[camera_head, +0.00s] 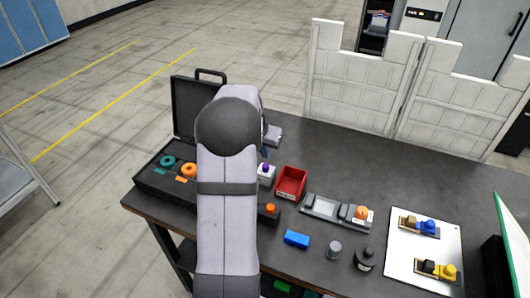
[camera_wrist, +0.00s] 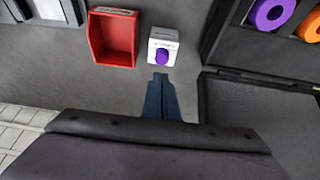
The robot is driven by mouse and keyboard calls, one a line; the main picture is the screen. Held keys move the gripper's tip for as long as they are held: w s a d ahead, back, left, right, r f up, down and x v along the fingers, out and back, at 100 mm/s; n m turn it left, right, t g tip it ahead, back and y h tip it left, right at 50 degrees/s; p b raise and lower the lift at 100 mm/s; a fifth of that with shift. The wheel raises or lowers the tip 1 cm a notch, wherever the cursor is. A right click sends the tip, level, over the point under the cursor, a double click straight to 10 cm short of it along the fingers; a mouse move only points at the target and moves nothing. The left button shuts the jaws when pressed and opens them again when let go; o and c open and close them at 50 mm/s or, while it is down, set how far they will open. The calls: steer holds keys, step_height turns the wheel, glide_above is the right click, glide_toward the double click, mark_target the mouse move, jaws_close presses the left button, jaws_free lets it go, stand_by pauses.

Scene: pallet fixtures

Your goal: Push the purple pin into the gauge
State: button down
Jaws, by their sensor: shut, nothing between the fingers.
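The gauge (camera_head: 267,178) is a small white block on the dark table, just left of the red bin. The purple pin (camera_head: 265,167) sticks out of it. In the wrist view the gauge (camera_wrist: 163,36) is at top centre, with the rounded purple pin (camera_wrist: 162,57) on the side towards my gripper. How deep the pin sits I cannot tell. My gripper (camera_wrist: 161,76) is shut and empty, its dark blue fingertips close to the pin. They seem apart from it, though contact is hard to judge. In the head view my arm partly hides the gripper (camera_head: 264,152).
The red bin (camera_head: 291,183) stands right beside the gauge. An open black case (camera_head: 150,183) with coloured rings lies left, partly behind my arm. A blue block (camera_head: 296,239), a grey fixture (camera_head: 325,209) and a white board (camera_head: 405,246) lie to the right.

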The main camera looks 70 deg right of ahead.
mark_target(265, 166)
step_height(265, 166, up, 7)
steer(key=p, duration=0.4)
steer(key=shift+p, duration=0.35)
steer(key=shift+w, duration=0.1)
